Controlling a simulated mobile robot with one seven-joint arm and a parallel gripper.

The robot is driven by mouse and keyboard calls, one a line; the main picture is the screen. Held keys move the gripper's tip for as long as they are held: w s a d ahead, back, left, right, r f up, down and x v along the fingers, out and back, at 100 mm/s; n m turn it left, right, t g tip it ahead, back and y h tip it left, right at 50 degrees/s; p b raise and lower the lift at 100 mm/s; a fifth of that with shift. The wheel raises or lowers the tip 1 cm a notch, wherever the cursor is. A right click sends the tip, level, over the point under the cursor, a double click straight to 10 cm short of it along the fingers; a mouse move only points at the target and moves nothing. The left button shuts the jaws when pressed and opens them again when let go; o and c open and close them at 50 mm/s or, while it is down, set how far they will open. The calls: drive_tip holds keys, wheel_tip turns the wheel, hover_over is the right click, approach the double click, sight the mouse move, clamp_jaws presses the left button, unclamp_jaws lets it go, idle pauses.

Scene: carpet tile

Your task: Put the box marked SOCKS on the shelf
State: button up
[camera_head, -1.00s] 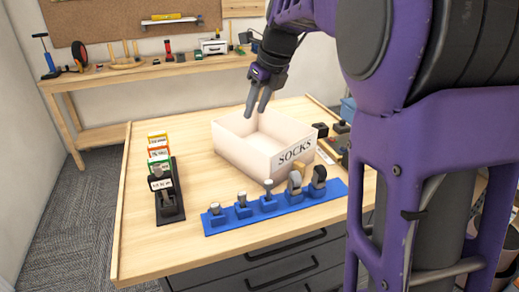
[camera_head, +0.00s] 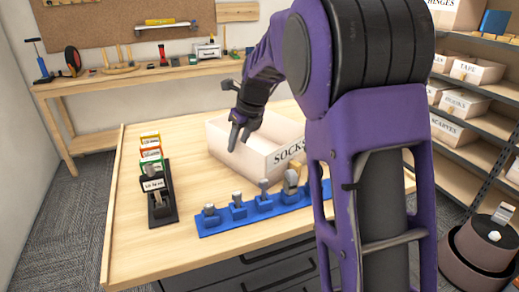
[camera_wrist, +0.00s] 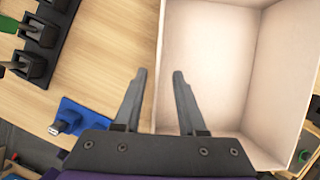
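The white open-topped box marked SOCKS (camera_head: 257,164) stands on the wooden worktable (camera_head: 135,235), its label on the right-hand side. It looks empty inside, and my arm covers part of it. My gripper (camera_head: 239,140) is over the box's left part, pointing down. In the wrist view my gripper (camera_wrist: 158,73) is open and empty, with the rim of one wall of the box (camera_wrist: 230,50) running between the fingertips. I cannot tell whether the fingers reach below the rim. The grey shelf (camera_head: 475,155) at the right holds several labelled white boxes, with some bare board in front.
A blue rack (camera_head: 235,226) with several tools stands close before the box. A black holder (camera_head: 162,207) with coloured cards is at the left. A workbench (camera_head: 110,78) with tools is behind. Brown round bins (camera_head: 480,245) stand on the floor below the shelf.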

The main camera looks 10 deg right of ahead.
sight(235, 170)
drive_tip(key=x, duration=0.4)
drive_tip(key=shift+a+f+b, duration=0.15)
drive_tip(key=shift+b, duration=0.2)
drive_tip(key=shift+s, duration=0.1)
drive_tip(key=shift+c, duration=0.2)
clamp_jaws()
idle(0.7)
